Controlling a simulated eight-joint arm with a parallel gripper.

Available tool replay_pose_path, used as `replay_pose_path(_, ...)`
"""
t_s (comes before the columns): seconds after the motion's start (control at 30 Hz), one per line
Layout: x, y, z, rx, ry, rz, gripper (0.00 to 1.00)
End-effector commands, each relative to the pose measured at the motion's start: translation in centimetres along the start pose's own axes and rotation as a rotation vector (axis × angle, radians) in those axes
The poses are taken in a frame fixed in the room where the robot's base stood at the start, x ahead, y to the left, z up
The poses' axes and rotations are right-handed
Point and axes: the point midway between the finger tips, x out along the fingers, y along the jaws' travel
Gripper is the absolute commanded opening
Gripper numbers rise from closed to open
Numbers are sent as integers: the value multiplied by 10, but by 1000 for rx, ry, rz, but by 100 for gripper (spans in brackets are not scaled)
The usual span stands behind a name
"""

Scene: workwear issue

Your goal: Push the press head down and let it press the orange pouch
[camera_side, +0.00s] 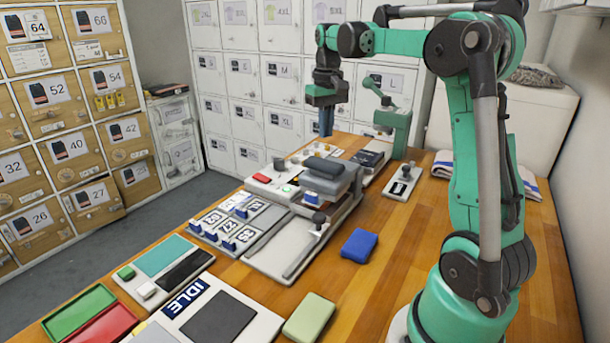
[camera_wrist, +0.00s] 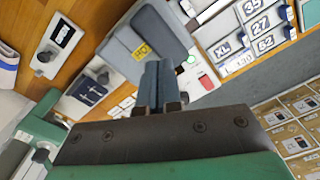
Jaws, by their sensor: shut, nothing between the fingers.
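The press head (camera_side: 326,181) is a grey padded block on the press in the middle of the bench. A dark grey padded bar (camera_side: 323,166) sits on top of it. In the wrist view the press (camera_wrist: 150,40) shows as grey blocks with a yellow label, partly cut off, just beyond my fingertips. My gripper (camera_side: 326,132) is shut and empty, fingers pointing down, above and behind the press and apart from it in the side view. The fingers (camera_wrist: 160,80) also show in the wrist view. I see no orange pouch in either view; whether it lies under the head is hidden.
A blue block (camera_side: 359,245) and a pale green block (camera_side: 309,317) lie on the bench. Number tiles (camera_side: 228,226) stand left of the press. A green post (camera_side: 393,128) rises behind it. Red and green trays (camera_side: 80,312) lie front left.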

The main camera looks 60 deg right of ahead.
Motion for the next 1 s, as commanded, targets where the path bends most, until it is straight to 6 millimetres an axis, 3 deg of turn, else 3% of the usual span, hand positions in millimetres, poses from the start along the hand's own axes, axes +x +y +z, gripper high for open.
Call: replay_pose_path(1.0,-76,0,0,0,0,0,0)
